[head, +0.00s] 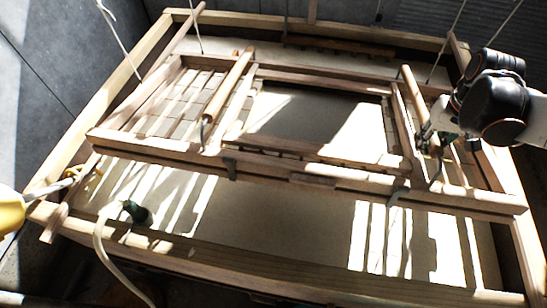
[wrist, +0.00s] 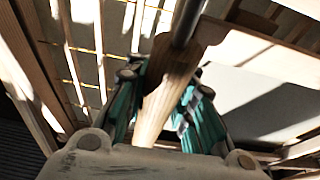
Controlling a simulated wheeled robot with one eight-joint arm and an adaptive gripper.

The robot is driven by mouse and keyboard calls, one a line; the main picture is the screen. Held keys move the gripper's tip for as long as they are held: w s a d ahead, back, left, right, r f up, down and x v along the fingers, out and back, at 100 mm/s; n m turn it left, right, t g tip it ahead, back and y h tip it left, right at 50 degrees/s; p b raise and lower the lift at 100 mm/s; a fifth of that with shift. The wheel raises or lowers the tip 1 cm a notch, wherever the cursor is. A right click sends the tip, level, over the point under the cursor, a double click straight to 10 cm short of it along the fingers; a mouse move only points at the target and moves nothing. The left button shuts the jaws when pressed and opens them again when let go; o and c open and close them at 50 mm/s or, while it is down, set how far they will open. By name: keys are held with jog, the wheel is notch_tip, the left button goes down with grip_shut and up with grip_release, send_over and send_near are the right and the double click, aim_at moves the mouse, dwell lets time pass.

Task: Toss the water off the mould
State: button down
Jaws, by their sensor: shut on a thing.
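The mould (head: 330,180) is a wooden frame hanging on cords over a large wooden-sided vat (head: 190,250). Its middle opening holds a flat grey and sunlit sheet (head: 300,115); whether water lies on it I cannot tell. Two round wooden handles cross it, a left handle (head: 228,88) and a right handle (head: 411,88). My gripper (head: 430,138) is at the right handle. In the wrist view, my gripper (wrist: 160,110) has its teal fingers on both sides of the wooden handle (wrist: 175,82), shut on it. The left handle is free.
Cords (head: 125,40) rise from the mould. A pale hose (head: 100,240) with a dark green end (head: 136,211) hangs over the vat's front edge. A yellow object (head: 10,210) is at the left edge. Pale liquid or floor of the vat shows below, striped by sunlight.

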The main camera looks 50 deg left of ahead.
aim_at(438, 143)
jog(key=shift+s+d+f+t+y+b, duration=0.15)
jog(key=shift+f+t+b, duration=0.1)
jog(key=shift+f+b, duration=0.25)
jog(key=shift+s+d+f+t+y+b, duration=0.1)
jog(key=shift+s+f+t+y+b, duration=0.1)
jog(key=shift+f+b, duration=0.3)
jog(key=shift+s+d+f+t+y+b, duration=0.15)
jog(key=shift+f+t+b, duration=0.1)
jog(key=shift+f+b, duration=0.25)
jog(key=c, duration=1.3)
grip_release()
jog(key=shift+v, duration=3.95)
